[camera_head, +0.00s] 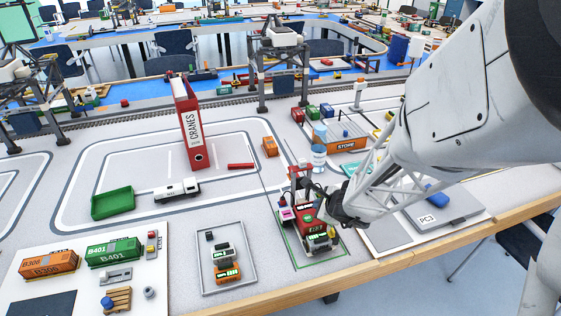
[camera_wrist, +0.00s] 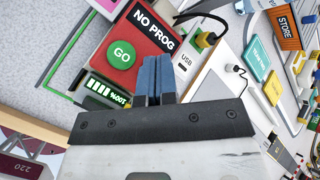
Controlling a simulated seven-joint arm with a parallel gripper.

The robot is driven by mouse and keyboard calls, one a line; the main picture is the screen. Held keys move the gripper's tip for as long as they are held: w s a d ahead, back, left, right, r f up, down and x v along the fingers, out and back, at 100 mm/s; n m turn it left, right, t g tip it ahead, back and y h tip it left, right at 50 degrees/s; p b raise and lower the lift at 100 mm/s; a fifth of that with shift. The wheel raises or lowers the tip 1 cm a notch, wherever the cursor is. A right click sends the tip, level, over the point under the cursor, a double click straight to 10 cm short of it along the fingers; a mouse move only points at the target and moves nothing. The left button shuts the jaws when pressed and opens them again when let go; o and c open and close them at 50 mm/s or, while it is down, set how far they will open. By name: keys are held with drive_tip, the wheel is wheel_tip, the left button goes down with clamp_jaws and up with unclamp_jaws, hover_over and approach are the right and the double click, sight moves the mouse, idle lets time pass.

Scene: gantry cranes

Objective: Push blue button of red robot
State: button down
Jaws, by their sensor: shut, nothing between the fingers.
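The red robot (camera_head: 305,214) stands inside a green outline near the front edge of the table. In the wrist view its red top (camera_wrist: 142,45) carries a "NO PROG" label, a green GO button (camera_wrist: 121,54) and a battery display (camera_wrist: 106,92). My gripper (camera_head: 330,210) is at the right side of the red robot, close to it. In the wrist view my gripper's blue fingers (camera_wrist: 157,78) are together and empty, over or beside the red top's lower right edge. I cannot tell whether they touch it. I cannot make out a blue button on the robot; my gripper may hide it.
A black and yellow USB plug (camera_wrist: 207,39) with a cable lies by the robot. A PC3 panel (camera_head: 435,210) is to the right, under my arm. An orange STORE box (camera_head: 347,144) stands behind.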

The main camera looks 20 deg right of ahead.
drive_tip(key=shift+f, duration=0.2)
drive_tip(key=shift+f, duration=0.25)
drive_tip(key=shift+f, duration=0.4)
idle(1.1)
drive_tip(key=shift+r, duration=0.85)
drive_tip(key=shift+r, duration=0.1)
drive_tip(key=shift+r, duration=2.9)
